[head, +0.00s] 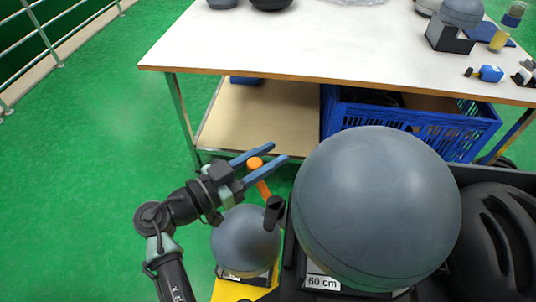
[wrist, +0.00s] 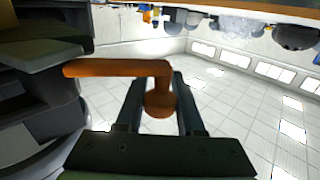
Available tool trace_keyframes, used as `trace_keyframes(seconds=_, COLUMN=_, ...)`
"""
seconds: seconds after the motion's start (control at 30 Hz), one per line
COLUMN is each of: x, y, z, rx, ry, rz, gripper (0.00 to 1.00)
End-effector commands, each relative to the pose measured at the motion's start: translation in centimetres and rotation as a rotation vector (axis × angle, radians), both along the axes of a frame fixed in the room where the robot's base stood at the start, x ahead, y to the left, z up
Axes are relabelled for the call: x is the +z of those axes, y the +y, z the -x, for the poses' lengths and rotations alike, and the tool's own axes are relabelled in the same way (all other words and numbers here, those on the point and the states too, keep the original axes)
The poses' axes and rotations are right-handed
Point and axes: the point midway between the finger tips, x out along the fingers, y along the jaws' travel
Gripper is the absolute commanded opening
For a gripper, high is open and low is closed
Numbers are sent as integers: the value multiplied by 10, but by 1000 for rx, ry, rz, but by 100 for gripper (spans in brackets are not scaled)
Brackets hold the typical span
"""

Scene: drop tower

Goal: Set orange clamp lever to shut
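The orange clamp lever (head: 264,188) rises from a black pivot (head: 274,212) and leans up and left, ending in a round orange knob (head: 255,163). My gripper (head: 279,152) has its two blue fingers spread, one on each side of the knob. It looks open, with the knob between the fingers. In the wrist view the orange lever (wrist: 112,68) runs across from the left, and its knob (wrist: 160,103) sits between the dark fingers. Whether either finger touches the knob is not clear.
A small grey ball (head: 246,242) sits below my gripper, and a large grey ball (head: 378,205) stands close on the right by a "60 cm" label. A black helmet (head: 497,240) lies further right. A white table (head: 290,50) with a blue crate (head: 410,126) beneath stands behind.

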Motion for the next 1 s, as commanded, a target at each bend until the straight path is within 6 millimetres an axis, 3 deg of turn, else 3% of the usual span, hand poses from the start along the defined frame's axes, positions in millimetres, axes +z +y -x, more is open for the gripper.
trace_keyframes(seconds=0.03, x=0, y=0, z=0, rx=1, ry=0, rz=0, gripper=10)
trace_keyframes(seconds=0.1, x=0, y=0, z=0, rx=1, ry=0, rz=0, gripper=0)
trace_keyframes(seconds=1.0, x=0, y=0, z=0, rx=1, ry=0, rz=0, gripper=0)
